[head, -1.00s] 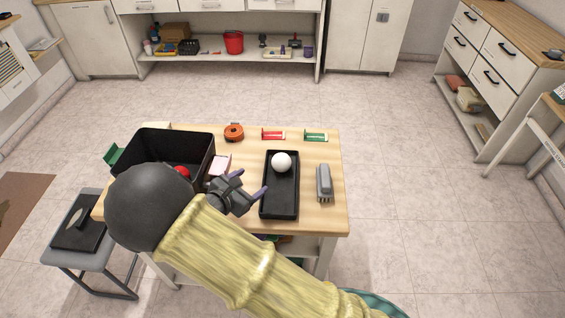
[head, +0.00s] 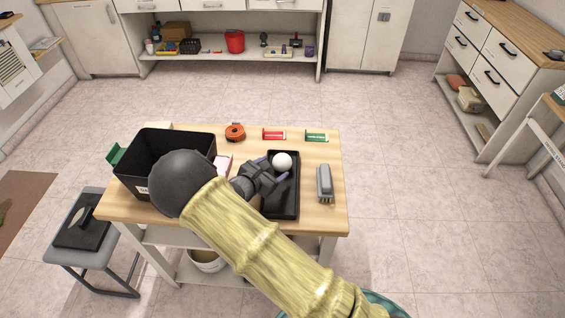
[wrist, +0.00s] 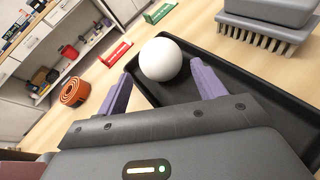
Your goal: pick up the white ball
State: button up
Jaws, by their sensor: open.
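The white ball (head: 282,161) lies in the far end of a black tray (head: 286,211) on the wooden table. My gripper (head: 275,168) is open and just left of the ball, over the tray's left side. In the wrist view, the ball (wrist: 160,59) shows just beyond the purple fingertips of my gripper (wrist: 158,82), nearly centred between them. The fingers do not appear to hold it. The tray (wrist: 262,100) stretches to the right in that view.
A grey brush (head: 324,183) stands right of the tray. A black bin (head: 165,150) is at the left of the table (head: 222,213). An orange roll (head: 235,132), a red item (head: 273,135) and a green item (head: 316,137) line the back edge.

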aim_at(278, 165)
jog(key=shift+p+x, duration=0.55)
jog(key=shift+x, duration=2.05)
jog(key=shift+r, duration=0.15)
jog(key=c, duration=0.7)
